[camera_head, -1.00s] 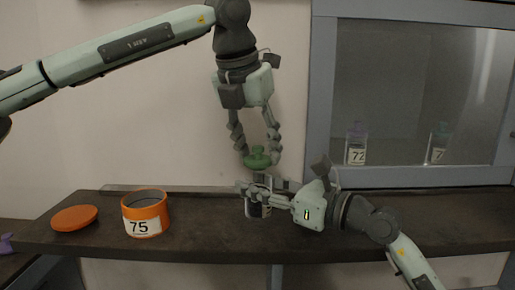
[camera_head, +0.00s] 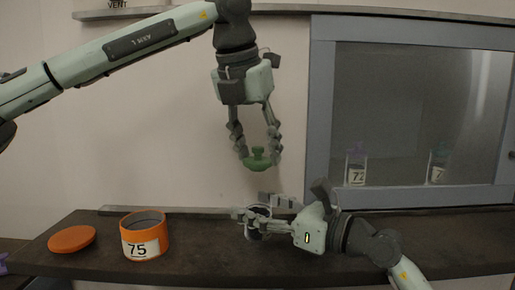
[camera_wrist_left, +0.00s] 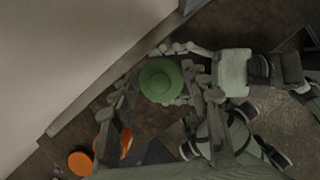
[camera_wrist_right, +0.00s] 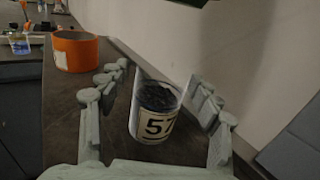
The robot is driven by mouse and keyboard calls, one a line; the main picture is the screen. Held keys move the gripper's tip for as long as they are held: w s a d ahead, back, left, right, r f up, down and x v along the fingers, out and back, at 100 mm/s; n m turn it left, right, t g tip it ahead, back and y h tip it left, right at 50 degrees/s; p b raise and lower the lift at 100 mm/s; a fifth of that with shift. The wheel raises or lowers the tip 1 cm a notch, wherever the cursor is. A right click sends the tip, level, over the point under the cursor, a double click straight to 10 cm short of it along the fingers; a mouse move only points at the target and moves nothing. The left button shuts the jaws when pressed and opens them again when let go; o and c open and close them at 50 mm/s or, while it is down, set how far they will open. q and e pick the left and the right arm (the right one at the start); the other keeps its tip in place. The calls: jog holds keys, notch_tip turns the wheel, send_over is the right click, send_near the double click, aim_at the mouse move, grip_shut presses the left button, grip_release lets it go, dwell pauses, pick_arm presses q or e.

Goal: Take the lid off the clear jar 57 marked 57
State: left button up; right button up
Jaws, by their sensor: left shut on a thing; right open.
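The clear jar 57 (camera_wrist_right: 157,103) stands on the dark shelf with dark contents. Its top is open and its label faces my right wrist camera. My right gripper (camera_wrist_right: 160,88) is open, with its fingers on both sides of the jar. In the head view the right gripper (camera_head: 252,222) mostly hides the jar. My left gripper (camera_head: 258,160) is shut on the green lid (camera_head: 257,159) and holds it in the air above the jar, clear of it. The left wrist view shows the lid (camera_wrist_left: 161,80) between the left fingers.
An orange jar marked 75 (camera_head: 146,248) stands open on the shelf to the left, with its orange lid (camera_head: 72,239) beside it. Behind the glass at right stand a jar with a purple lid (camera_head: 356,168) and one with a green lid (camera_head: 437,166). Bare shelf (camera_head: 195,250) lies between the jars.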

send_over(313, 257)
jog(key=w+a, duration=0.1)
jog(key=shift+s+d, duration=0.45)
jog(key=shift+d, duration=0.05)
